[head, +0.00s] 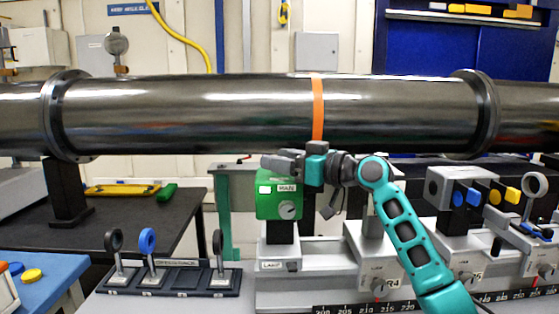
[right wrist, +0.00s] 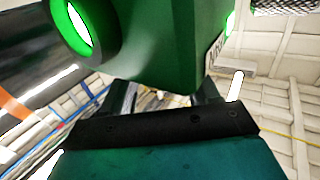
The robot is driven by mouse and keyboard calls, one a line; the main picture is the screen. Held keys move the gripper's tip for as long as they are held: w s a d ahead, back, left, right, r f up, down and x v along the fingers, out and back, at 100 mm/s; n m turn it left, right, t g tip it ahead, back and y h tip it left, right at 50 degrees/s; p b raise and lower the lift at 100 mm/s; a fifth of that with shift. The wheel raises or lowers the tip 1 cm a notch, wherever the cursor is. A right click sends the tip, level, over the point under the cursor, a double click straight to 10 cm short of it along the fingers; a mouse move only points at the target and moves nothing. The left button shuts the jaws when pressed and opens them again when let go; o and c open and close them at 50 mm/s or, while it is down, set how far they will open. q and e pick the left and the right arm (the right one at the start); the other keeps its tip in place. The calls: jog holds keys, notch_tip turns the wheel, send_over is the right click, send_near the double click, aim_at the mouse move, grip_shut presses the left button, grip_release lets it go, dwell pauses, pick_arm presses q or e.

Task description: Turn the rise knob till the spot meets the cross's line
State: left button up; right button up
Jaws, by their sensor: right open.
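A green lamp box (head: 279,193) with a "MAN" label stands on the rail just left of centre. A small round pale dial (head: 288,210) is on its front; I cannot tell whether this is the rise knob. My right gripper (head: 272,162) is at the box's top edge, pointing left, open with nothing seen between its fingers. In the right wrist view the green box (right wrist: 165,45) fills the top, close beyond the fingers, with a glowing green round opening on its left. Contact is not clear. I cannot make out the spot or the cross. My left gripper is out of view.
A steel beam pipe (head: 220,110) with an orange band crosses just above my gripper. Carriages with small knobs (head: 378,284) stand along a scaled rail (head: 380,306). A holder tray (head: 180,279) with several ring optics is left. A framed ring (head: 535,185) stands far right.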

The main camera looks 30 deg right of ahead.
jog(key=b+v, duration=0.2)
jog(key=v, duration=1)
jog(key=shift+s, duration=0.15)
jog(key=shift+f, duration=0.1)
